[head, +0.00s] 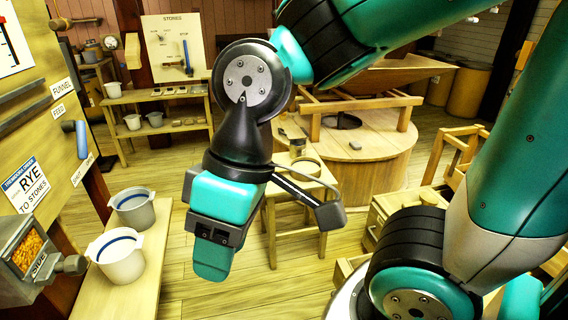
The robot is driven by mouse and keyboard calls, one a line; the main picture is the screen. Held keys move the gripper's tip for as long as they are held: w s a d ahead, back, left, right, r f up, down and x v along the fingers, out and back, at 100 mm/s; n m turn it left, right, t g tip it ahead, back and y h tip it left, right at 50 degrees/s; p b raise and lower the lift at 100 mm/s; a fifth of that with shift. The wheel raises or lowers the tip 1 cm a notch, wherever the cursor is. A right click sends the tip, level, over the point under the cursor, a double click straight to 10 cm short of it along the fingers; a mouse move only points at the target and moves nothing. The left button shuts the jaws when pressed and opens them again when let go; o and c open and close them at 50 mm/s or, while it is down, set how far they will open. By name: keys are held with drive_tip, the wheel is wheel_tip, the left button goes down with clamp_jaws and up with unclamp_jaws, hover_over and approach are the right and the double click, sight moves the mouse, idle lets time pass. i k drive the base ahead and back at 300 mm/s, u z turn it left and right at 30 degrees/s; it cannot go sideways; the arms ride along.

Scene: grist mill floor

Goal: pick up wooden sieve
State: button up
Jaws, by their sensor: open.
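A round, pale wooden hoop that looks like the wooden sieve (312,163) lies on a small wooden stool (318,185) in the middle of the head view. My arm and a dark bracket on it cover part of the stool, and part of the hoop may be hidden. My gripper (213,262) hangs pointing down, left of the stool and nearer to me. It is open, and nothing shows in it. It is apart from the hoop.
A round millstone casing (365,155) stands behind the stool. A shelf (165,98) is at the back left. The plank floor (215,300) below the gripper is clear.

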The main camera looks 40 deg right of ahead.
sight(311, 166)
drive_tip(key=i, duration=1.1)
drive_tip(key=z, duration=1.8)
drive_tip(key=i, duration=0.5)
